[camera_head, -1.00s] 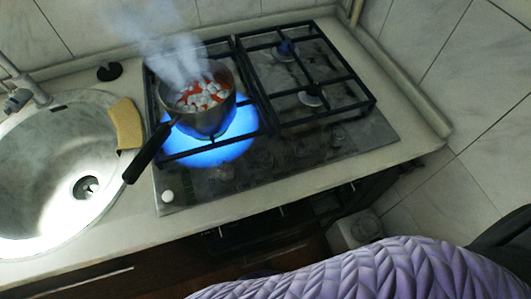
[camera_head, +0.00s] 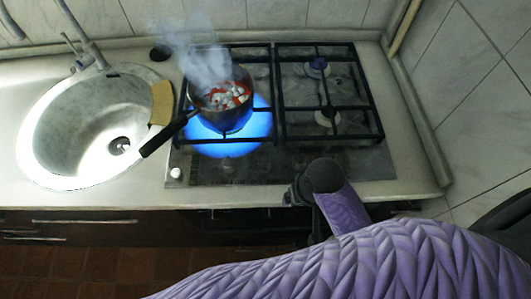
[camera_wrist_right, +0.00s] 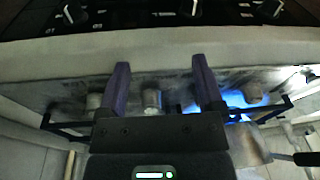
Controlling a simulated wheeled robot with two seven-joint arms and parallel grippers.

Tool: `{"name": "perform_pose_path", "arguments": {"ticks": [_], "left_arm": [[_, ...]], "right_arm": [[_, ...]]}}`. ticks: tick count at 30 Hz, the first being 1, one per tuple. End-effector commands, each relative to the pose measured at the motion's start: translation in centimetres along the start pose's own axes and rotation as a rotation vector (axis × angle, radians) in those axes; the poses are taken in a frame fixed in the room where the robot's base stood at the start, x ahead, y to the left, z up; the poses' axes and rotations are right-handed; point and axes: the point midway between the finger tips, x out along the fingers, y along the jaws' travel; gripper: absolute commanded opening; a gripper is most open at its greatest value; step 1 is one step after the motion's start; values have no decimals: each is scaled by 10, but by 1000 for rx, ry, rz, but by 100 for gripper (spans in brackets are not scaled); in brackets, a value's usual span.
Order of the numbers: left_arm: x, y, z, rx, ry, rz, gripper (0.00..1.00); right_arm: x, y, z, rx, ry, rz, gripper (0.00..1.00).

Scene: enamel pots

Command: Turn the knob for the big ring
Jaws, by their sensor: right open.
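My right gripper (camera_head: 297,190) is at the front edge of the hob, right of the pot, partly hidden by my own wrist. In the right wrist view its two purple fingers (camera_wrist_right: 162,75) are open and apart. I cannot tell whether the fingers touch a knob. My left gripper is not in view.
A steaming pot (camera_head: 228,121) with red and white contents stands over a lit blue flame (camera_head: 245,140); its dark handle (camera_head: 165,136) points front left. The right burners are bare. A sink (camera_head: 80,130) and a sponge (camera_head: 161,103) are left.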

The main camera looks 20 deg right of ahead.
Motion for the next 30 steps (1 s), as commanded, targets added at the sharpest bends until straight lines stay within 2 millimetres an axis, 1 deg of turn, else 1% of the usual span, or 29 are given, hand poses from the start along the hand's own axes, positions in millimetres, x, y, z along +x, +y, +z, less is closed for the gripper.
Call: {"name": "perform_pose_path", "arguments": {"ticks": [1, 6, 11, 15, 18, 21, 23, 30], "left_arm": [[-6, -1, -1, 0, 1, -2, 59], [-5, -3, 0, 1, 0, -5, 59], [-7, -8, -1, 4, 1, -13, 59], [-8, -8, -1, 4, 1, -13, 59], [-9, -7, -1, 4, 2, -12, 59], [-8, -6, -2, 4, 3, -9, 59], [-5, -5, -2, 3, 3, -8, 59], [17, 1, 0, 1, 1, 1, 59]], "right_arm": [[-13, -2, -16, 61, -10, -8, 86], [-7, -7, -51, 292, -112, -28, 86], [-13, -14, -90, 533, -221, -46, 86], [-31, -24, -124, 746, -331, -56, 86], [-48, -31, -142, 870, -405, -60, 86], [-55, -35, -150, 936, -449, -58, 86], [-49, -37, -148, 946, -457, -57, 86], [5, -50, -127, 944, -457, -55, 86]]}}
